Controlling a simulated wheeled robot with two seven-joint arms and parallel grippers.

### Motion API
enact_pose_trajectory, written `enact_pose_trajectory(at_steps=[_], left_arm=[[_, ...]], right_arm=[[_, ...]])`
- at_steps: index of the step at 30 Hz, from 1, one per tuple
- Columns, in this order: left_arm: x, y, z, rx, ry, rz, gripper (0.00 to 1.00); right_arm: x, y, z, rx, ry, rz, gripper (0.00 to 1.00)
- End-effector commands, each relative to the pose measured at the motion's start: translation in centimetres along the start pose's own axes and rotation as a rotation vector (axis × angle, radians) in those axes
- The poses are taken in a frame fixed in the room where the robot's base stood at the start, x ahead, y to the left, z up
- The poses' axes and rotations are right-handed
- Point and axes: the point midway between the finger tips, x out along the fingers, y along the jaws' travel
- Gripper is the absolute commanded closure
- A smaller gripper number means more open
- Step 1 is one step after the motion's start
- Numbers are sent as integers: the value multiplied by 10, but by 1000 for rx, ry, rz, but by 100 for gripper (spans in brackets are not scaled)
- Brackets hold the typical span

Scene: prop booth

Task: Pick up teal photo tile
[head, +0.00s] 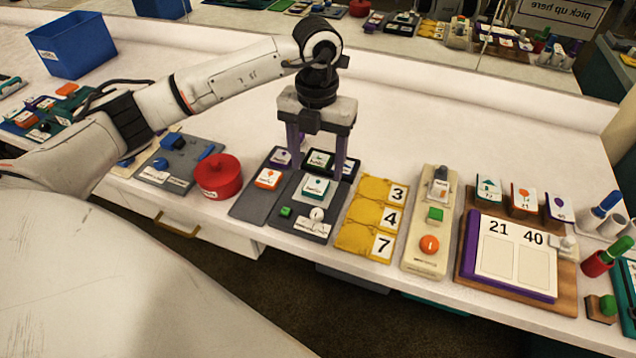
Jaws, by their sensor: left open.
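My right gripper is out of view.
An orange tile (267,178) and a red round pot (219,177) are to the left. A yellow number board (370,218) and a cream board (431,222) are to the right. The white table (420,120) behind is clear.

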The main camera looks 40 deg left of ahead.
Motion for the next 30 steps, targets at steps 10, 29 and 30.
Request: enact_pose_trajectory(at_steps=[10, 29, 30], left_arm=[[40, 4, 1, 1, 4, -1, 39], [57, 4, 2, 2, -1, -2, 76], [57, 4, 2, 2, -1, -2, 83]], right_arm=[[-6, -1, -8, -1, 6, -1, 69], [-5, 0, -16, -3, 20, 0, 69], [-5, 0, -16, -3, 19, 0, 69]])
